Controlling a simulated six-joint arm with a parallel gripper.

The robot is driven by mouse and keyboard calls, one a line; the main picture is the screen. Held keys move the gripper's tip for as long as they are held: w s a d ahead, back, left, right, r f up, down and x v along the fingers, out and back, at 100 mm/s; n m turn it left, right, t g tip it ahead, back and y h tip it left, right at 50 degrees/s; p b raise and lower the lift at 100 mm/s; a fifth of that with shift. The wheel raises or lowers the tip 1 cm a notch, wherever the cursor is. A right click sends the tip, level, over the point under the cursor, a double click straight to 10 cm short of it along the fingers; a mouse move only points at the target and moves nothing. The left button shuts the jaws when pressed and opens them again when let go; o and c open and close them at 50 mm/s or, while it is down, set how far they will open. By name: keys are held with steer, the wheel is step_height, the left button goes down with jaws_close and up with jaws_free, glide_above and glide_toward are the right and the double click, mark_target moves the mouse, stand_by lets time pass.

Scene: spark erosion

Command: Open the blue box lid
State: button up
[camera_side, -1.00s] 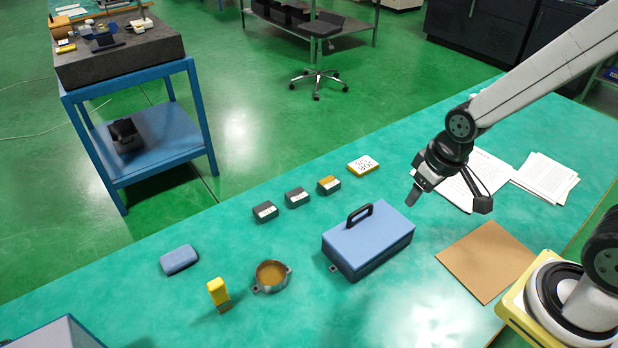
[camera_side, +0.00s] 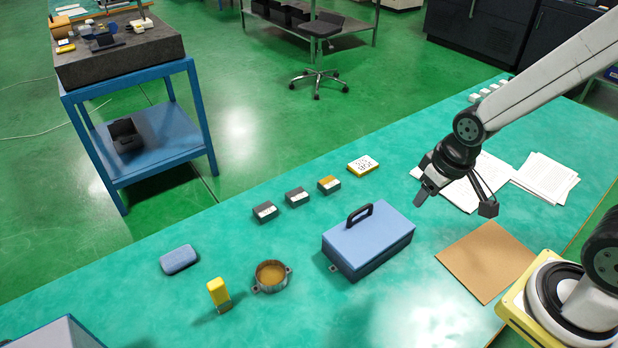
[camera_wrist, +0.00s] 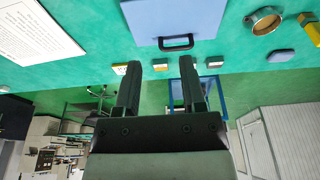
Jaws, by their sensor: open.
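The blue box (camera_side: 366,240) stands closed on the green table in the side view, its light blue lid (camera_side: 372,228) down. A black handle (camera_side: 359,214) stands up on the lid near its far left edge. In the wrist view the lid (camera_wrist: 172,16) is at the top, with the handle (camera_wrist: 176,43) along its lower edge. My gripper (camera_side: 420,197) is to the right of the box and above the table in the side view, apart from the box. In the wrist view my gripper (camera_wrist: 159,75) is open, with nothing between its fingers.
A brown board (camera_side: 487,261) and white papers (camera_side: 545,178) lie right of the box. A round brown-filled dish (camera_side: 271,275), a yellow block (camera_side: 218,293) and a blue pad (camera_side: 179,259) are to the left.

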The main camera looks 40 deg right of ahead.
steer(key=shift+w+n, duration=0.85)
steer(key=shift+n, duration=0.35)
steer(key=n, duration=1.6)
glide_toward(361, 209)
steer(key=shift+w+f, duration=0.2)
steer(key=shift+f, duration=0.05)
steer(key=shift+f, duration=0.1)
steer(key=shift+x, duration=3.8)
steer(key=shift+s, duration=0.1)
jaws_close()
